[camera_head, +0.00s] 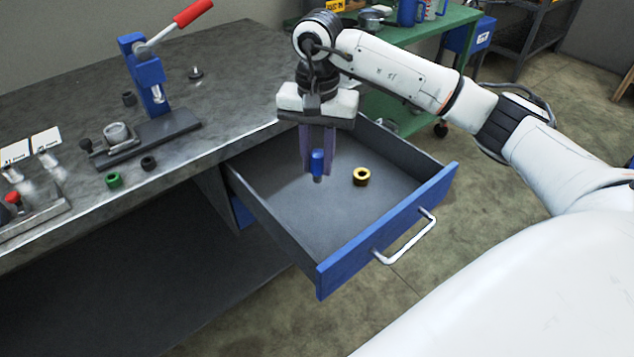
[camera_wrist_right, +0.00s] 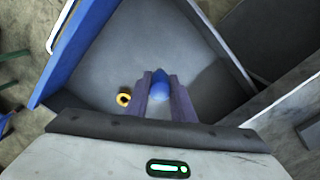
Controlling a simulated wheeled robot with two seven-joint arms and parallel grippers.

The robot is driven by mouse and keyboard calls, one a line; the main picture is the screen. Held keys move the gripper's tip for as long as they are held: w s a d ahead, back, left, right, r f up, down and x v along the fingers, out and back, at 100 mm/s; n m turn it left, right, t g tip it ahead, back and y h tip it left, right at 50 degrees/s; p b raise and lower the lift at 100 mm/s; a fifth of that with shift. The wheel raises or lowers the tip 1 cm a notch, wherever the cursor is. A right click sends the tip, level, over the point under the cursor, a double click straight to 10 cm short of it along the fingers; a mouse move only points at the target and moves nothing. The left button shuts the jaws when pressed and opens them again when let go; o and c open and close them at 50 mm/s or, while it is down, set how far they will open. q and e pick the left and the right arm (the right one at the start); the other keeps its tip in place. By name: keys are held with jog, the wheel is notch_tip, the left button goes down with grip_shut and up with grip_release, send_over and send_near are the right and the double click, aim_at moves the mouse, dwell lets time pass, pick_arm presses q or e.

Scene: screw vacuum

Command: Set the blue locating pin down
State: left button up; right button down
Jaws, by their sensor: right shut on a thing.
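My right gripper (camera_head: 318,164) points down over the open drawer (camera_head: 290,205) and is shut on the blue locating pin (camera_head: 317,162). The pin is upright between the fingers, with its lower end showing below the fingertips. The pin (camera_wrist_right: 161,86) also shows between the fingers in the right wrist view. I cannot tell for sure whether its lower end touches the drawer floor. A brass ring (camera_head: 361,176) lies on the drawer floor to the right of the pin. My left gripper is not in view.
The drawer has a blue front with a metal handle (camera_head: 405,240). On the workbench (camera_head: 235,90) stand a blue press with a red lever (camera_head: 150,72), a small fixture (camera_head: 117,135), a green ring (camera_head: 114,180) and dark rings. A green table (camera_head: 420,30) stands behind.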

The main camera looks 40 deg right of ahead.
notch_tip(320, 180, down, 9)
jog(key=shift+f, duration=0.1)
dwell(0.3)
jog(key=shift+f, duration=0.15)
jog(key=c, duration=1.5)
grip_release()
notch_tip(320, 180, up, 12)
jog(key=shift+r, duration=0.2)
